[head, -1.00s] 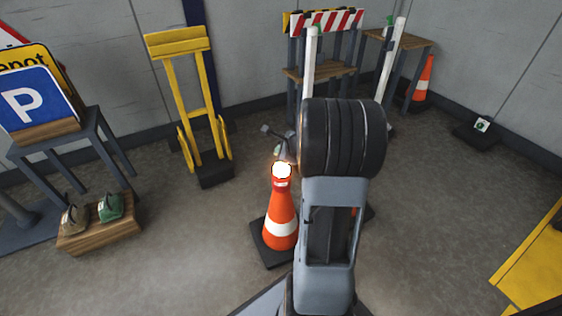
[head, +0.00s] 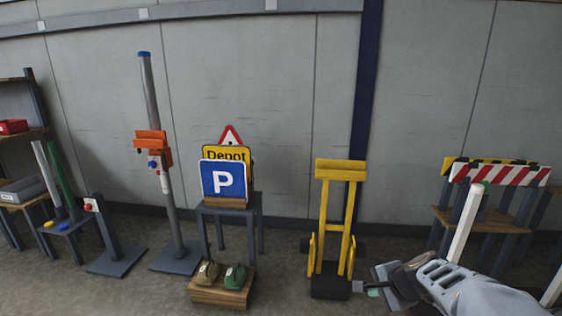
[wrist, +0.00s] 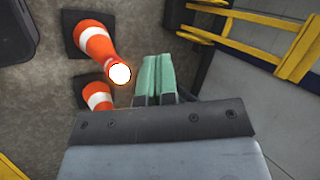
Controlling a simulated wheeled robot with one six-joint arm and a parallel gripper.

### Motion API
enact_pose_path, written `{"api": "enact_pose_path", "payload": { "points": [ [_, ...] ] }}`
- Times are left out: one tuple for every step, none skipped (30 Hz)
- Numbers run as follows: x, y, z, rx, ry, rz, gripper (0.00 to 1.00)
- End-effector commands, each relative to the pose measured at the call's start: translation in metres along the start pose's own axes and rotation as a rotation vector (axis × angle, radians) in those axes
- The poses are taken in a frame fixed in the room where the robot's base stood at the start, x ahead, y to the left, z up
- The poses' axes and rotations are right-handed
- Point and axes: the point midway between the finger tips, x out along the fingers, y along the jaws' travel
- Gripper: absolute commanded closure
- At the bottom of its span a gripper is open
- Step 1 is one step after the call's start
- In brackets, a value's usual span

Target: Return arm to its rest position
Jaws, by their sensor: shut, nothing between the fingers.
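My gripper (head: 361,287) reaches in from the lower right of the head view, low in front of the yellow hand truck's black base. In the wrist view its two green fingers (wrist: 155,78) are pressed together with nothing between them. My grey arm (head: 470,290) runs off the bottom right of the head view. An orange and white cone (wrist: 97,44) with a glowing lamp on top stands on the floor left of the fingers in the wrist view.
A second cone (wrist: 97,97) stands close to the first. The yellow hand truck (head: 340,170) stands near the wall; it also shows in the wrist view (wrist: 262,45). A small table (head: 230,210) holds signs. A wooden block (head: 222,292) sits below. A striped barrier (head: 500,174) is right.

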Motion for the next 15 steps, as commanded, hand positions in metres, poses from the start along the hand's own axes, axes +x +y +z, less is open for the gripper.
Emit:
{"api": "enact_pose_path", "payload": {
  "points": [
    [-0.042, -0.024, 0.025, -0.131, -0.016, 0.031, 1.00],
    [-0.055, -0.029, 0.037, -0.206, -0.026, 0.051, 1.00],
    [-0.072, -0.034, 0.051, -0.307, -0.036, 0.080, 1.00],
    [-0.085, -0.037, 0.061, -0.382, -0.044, 0.101, 1.00],
    [-0.098, -0.040, 0.070, -0.454, -0.049, 0.123, 1.00],
    [-0.114, -0.043, 0.082, -0.550, -0.056, 0.150, 1.00],
    [-0.126, -0.045, 0.089, -0.616, -0.060, 0.170, 1.00],
    [-0.138, -0.047, 0.096, -0.683, -0.064, 0.189, 1.00],
    [-0.153, -0.048, 0.104, -0.766, -0.067, 0.215, 1.00],
    [-0.163, -0.050, 0.109, -0.824, -0.069, 0.232, 1.00],
    [-0.173, -0.051, 0.114, -0.879, -0.070, 0.249, 1.00],
    [-0.185, -0.051, 0.119, -0.949, -0.070, 0.272, 1.00],
    [-0.193, -0.052, 0.122, -0.995, -0.069, 0.287, 1.00],
    [-0.200, -0.053, 0.124, -1.039, -0.069, 0.301, 1.00],
    [-0.209, -0.053, 0.127, -1.091, -0.067, 0.319, 1.00]
  ]
}}
